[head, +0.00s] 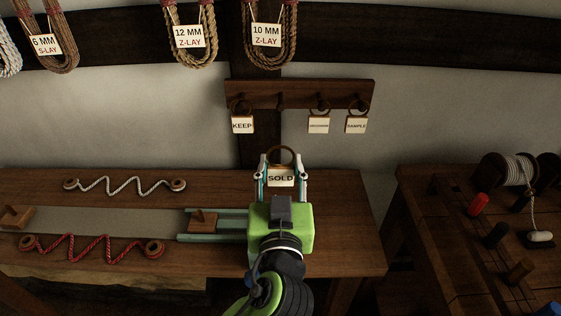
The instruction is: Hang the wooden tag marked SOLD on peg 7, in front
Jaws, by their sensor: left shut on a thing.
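The SOLD tag (281,179), a pale tag with a dark ring at its top, is held upright between the fingers of my left gripper (282,170). The gripper is shut on it, in front of the wall and lower in the picture than the peg board (298,87). The KEEP tag (242,125) hangs on the leftmost peg. The second peg (281,100) is bare. A tag with small, unclear lettering (318,125) and the SAMPLE tag (356,125) hang on the two pegs at right. I cannot read any peg numbers. My right gripper is out of view.
Rope coils with labels, such as 12 MM (189,36) and 10 MM (266,35), hang above the board. The wooden bench (345,245) carries a white cord (125,186) and a red cord (90,249). A second table (460,240) at right holds a rope spool (515,170).

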